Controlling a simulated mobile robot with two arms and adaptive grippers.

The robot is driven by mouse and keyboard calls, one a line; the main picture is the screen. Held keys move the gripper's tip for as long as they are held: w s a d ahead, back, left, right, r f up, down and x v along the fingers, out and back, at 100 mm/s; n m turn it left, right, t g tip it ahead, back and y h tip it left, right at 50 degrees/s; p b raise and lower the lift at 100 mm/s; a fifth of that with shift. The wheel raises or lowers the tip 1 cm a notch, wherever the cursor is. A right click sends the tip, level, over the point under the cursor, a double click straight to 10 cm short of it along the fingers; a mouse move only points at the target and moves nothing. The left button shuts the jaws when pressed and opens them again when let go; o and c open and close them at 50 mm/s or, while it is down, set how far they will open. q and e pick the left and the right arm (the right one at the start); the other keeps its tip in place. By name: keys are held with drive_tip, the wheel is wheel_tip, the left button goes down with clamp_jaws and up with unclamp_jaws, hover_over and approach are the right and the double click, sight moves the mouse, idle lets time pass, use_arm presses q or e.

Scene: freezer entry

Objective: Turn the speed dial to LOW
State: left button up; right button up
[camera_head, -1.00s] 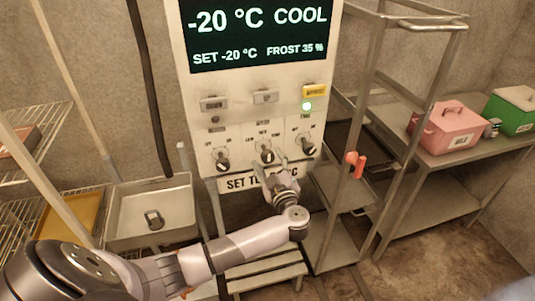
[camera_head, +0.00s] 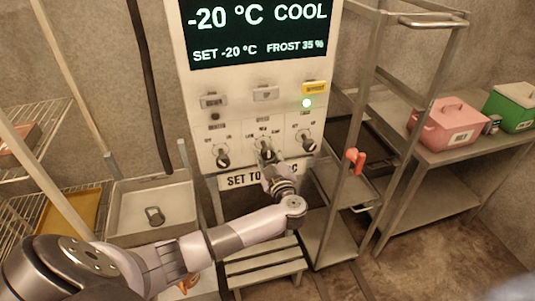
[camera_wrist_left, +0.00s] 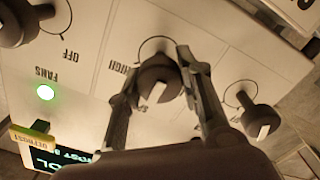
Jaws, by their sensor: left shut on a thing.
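The speed dial (camera_wrist_left: 157,80) is the middle dark knob of a row of three on the white control panel, with a white pointer mark on its face. In the left wrist view the word HIGH is legible beside it; the LOW label is hidden there. My left gripper (camera_wrist_left: 158,72) has a finger on either side of this dial and is shut on it. In the head view the gripper (camera_head: 265,163) reaches up to the panel from below and partly covers the dial. Which label the pointer faces cannot be told. My right gripper is not in view.
A left knob (camera_head: 223,158) and a right knob (camera_head: 308,144) flank the dial closely. Above are a green light (camera_head: 307,103) and a display (camera_head: 258,32). A metal rack (camera_head: 347,185) stands to the right, a sink-like tray (camera_head: 180,205) to the left.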

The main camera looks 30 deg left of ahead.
use_arm(q)
drive_tip(key=c, duration=0.4)
drive_tip(key=shift+f+n, duration=0.1)
drive_tip(key=shift+n, duration=0.2)
drive_tip(key=n+b, duration=0.1)
drive_tip(key=n, duration=0.2)
drive_tip(key=shift+f+n, duration=0.15)
drive_tip(key=shift+n, duration=0.15)
drive_tip(key=n+b, duration=0.2)
drive_tip(key=n, duration=0.3)
drive_tip(key=shift+n, duration=0.3)
drive_tip(key=o, duration=1.2)
drive_tip(key=shift+s+d, duration=0.1)
